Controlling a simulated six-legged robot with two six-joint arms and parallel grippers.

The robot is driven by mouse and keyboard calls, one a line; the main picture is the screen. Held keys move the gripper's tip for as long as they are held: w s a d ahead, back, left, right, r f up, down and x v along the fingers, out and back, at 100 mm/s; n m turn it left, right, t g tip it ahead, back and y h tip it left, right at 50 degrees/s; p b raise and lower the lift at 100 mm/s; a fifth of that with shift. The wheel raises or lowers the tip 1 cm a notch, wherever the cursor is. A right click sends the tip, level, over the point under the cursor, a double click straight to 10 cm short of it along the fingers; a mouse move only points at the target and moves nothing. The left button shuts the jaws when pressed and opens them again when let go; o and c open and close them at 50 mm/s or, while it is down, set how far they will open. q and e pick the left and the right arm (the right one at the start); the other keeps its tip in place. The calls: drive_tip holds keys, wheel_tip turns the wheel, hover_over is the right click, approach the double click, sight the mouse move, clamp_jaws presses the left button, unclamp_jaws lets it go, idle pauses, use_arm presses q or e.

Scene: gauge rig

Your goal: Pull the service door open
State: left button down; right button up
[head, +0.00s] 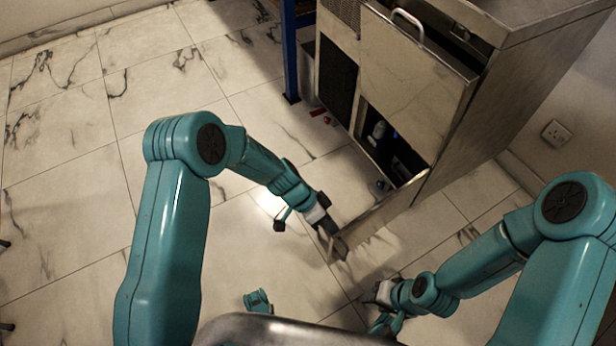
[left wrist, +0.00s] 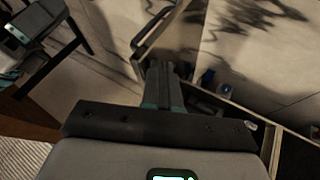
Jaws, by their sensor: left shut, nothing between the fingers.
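The service door (head: 385,208) shows as a thin, light panel standing out from the lower front of the cabinet, open at an angle. My left gripper (head: 335,243) is at its outer end, with its fingers shut and nothing between them. In the left wrist view the closed fingers (left wrist: 163,72) are close to a grey loop handle (left wrist: 152,32); I cannot tell whether they touch it. My right gripper (head: 386,312) is low in the head view, apart from the door; its fingers are partly hidden and their state is unclear.
The cabinet (head: 505,95) has an upper front panel (head: 408,85) with a metal handle (head: 408,20). Its lower opening holds a bottle (head: 379,130) and other small items. A blue post (head: 291,50) stands to the left. The tiled floor further left is clear.

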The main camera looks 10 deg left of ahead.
use_arm(q)
drive_tip(key=shift+s+d, duration=0.6)
drive_tip(key=shift+s, duration=0.05)
drive_tip(key=shift+a+b, duration=0.1)
drive_tip(key=shift+b, duration=0.2)
